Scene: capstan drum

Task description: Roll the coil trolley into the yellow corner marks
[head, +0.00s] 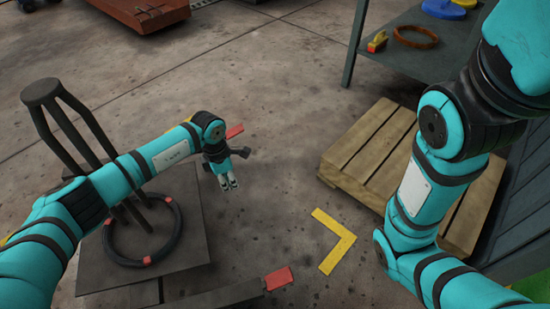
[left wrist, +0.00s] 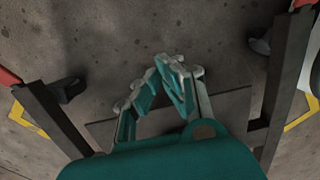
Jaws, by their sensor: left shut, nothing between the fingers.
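The coil trolley has a flat dark deck (head: 185,258) at the left of the head view, with a dark ring marked in red on it and a post of several bars. Two dark arms with red ends (head: 278,279) reach right from it. My left gripper (head: 229,185) is shut and empty, pointing down between these arms, just off the deck's right edge. In the left wrist view its fingertips (left wrist: 170,62) meet above bare floor, with a trolley arm (left wrist: 287,80) on each side. A yellow corner mark (head: 343,240) lies right of the trolley. My right gripper is out of view.
A wooden pallet (head: 375,155) lies on the right, below a dark table (head: 455,50) holding a brown ring and other items. A reddish-brown platform (head: 140,18) stands at the back. The concrete floor between trolley and pallet is clear except for the mark.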

